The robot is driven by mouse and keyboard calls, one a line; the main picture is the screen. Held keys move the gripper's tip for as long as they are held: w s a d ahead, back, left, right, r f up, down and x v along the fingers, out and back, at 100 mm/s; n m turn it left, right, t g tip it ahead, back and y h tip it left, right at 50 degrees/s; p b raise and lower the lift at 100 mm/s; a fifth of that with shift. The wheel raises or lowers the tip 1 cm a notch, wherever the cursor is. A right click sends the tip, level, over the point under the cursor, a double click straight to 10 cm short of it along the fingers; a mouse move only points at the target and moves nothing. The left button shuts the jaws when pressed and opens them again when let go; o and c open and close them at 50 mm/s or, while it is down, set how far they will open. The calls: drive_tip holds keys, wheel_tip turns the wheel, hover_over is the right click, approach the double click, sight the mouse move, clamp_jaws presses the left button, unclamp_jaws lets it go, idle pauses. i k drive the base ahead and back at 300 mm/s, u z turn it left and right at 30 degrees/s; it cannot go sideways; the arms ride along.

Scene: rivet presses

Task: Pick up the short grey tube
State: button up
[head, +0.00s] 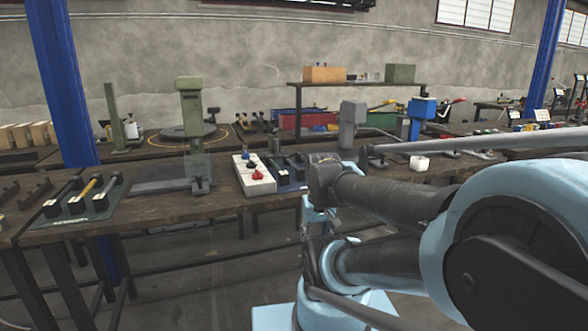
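A dark green mat (78,213) on the bench at left holds three rod-like pieces with black blocks at their near ends. One piece is dark, the middle one is yellow and the right one is grey (112,186). The grey piece may be the short grey tube, but I cannot tell for sure at this size. My arm fills the right and lower middle of the head view, well to the right of the mat. I cannot make out my gripper's fingers; nothing is visibly held.
A green press (191,120) stands upright right of the mat. A white box with red and blue knobs (252,178) and a dark tray (290,173) lie farther right. Grey (350,128) and blue (421,108) presses stand beyond my arm. A blue post (65,85) rises behind the bench at left.

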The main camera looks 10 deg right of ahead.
sight(300, 172)
drive_tip(key=z, duration=1.75)
drive_tip(key=k, duration=1.05)
drive_tip(key=u, duration=1)
drive_tip(key=i, duration=1)
drive_tip(key=z, duration=0.05)
